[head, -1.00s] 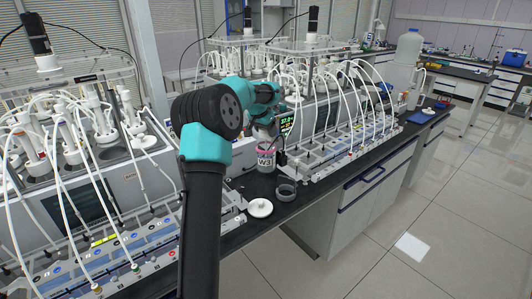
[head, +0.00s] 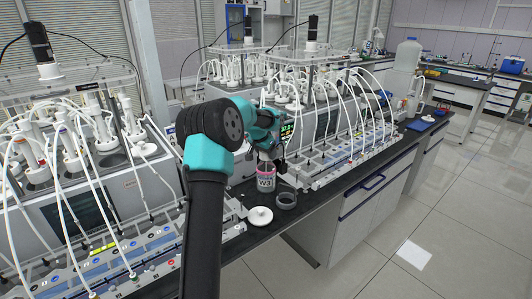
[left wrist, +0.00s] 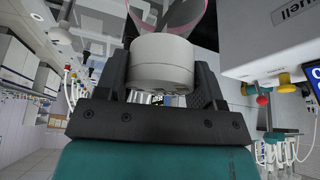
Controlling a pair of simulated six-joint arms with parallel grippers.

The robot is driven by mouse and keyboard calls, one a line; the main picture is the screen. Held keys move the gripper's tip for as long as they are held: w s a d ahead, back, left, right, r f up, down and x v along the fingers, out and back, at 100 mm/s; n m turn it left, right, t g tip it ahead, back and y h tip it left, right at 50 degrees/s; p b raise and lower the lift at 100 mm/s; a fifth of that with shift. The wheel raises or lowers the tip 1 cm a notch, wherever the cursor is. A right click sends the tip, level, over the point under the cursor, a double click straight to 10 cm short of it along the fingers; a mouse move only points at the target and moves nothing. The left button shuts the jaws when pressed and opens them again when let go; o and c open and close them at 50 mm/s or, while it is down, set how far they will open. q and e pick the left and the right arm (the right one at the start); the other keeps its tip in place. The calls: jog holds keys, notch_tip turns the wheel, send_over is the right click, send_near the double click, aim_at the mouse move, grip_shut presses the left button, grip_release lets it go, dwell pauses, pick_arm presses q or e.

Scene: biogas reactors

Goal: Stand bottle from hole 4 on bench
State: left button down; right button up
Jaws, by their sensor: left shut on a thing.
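The bottle (head: 265,181) is clear with a pink band and a "W3" label, and it looks upright over the black bench (head: 247,259). My left gripper (head: 268,154) is above it and shut on its top. In the left wrist view the fingers (left wrist: 163,85) close on the bottle's white cap (left wrist: 162,62), with clear pink-edged bottle wall beyond. The bottle's base is at or just above the bench; I cannot tell if it touches. My right gripper is not in view.
A grey ring (head: 286,200) lies close to the right of the bottle, and a white lid (head: 260,216) lies in front. Reactor units with hoses stand at left (head: 75,215) and behind right. Bare bench lies around the ring and lid, with the front edge near.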

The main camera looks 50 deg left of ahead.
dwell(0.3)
pick_arm(q)
jog(key=shift+c, duration=1.1)
grip_release()
jog(key=shift+f, duration=0.1)
jog(key=v, duration=1.2)
